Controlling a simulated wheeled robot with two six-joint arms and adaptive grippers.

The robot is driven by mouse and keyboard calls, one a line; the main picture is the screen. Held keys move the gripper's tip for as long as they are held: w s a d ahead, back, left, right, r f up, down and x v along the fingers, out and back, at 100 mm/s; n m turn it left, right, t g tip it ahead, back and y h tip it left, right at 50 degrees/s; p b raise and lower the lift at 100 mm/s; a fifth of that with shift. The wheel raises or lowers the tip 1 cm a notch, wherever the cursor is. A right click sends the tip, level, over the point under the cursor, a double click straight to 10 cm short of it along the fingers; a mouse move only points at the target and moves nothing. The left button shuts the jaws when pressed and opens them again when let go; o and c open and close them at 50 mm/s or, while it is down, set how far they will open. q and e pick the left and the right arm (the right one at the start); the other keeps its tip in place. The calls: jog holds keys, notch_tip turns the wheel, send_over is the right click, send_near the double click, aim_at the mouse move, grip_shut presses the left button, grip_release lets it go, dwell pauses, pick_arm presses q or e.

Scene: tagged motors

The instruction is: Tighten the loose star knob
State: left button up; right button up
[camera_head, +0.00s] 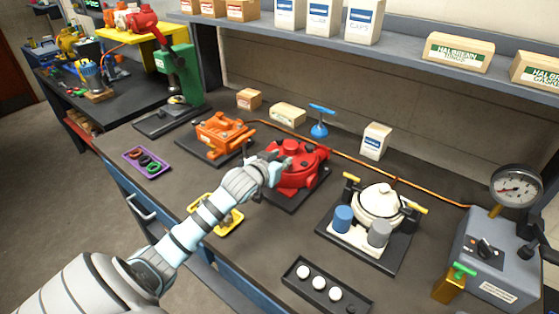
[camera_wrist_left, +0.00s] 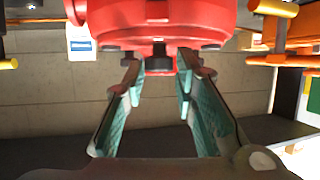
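The red motor (camera_head: 298,172) sits on a dark base plate in the middle of the bench. It fills the top of the left wrist view (camera_wrist_left: 155,20), which looks upside down. A small dark knob (camera_wrist_left: 158,64) on the red motor shows between my left fingertips; its star shape is not clear. My left gripper (camera_head: 277,171) is at the red motor's near left side in the head view. In the left wrist view its two teal-padded fingers (camera_wrist_left: 158,72) are apart, with gaps beside the knob. I cannot tell whether they touch it. My right gripper is not in view.
An orange motor (camera_head: 222,133) stands left of the red one, and a cream motor (camera_head: 380,205) stands right. A blue-handled tool (camera_head: 321,122) is behind. A yellow tray (camera_head: 228,222) lies under my forearm. A black tray (camera_head: 296,288) and a gauge box (camera_head: 492,252) are nearer right.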

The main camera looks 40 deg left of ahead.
pick_arm(q)
grip_shut()
jog(key=shift+a+m+h, duration=0.1)
jog(key=shift+m+h, duration=0.2)
jog(key=shift+h, duration=0.3)
jog(key=shift+a+f+m+h+b, duration=0.15)
jog(key=shift+a+m+h+b, duration=0.15)
jog(key=shift+m+h, duration=0.4)
jog(key=m+h+b, duration=0.1)
jog(key=b, duration=0.2)
jog(key=m+h+b, duration=0.1)
jog(key=b, duration=0.2)
jog(key=m+h+b, duration=0.1)
jog(key=b, duration=0.2)
jog(key=shift+w+a+f+m+h, duration=0.1)
jog(key=shift+a+m+h, duration=0.15)
jog(key=shift+m+h, duration=0.15)
jog(key=shift+r+m+h+b, duration=0.2)
jog(key=shift+m+h+b, duration=0.1)
jog(key=shift+h+b, duration=0.15)
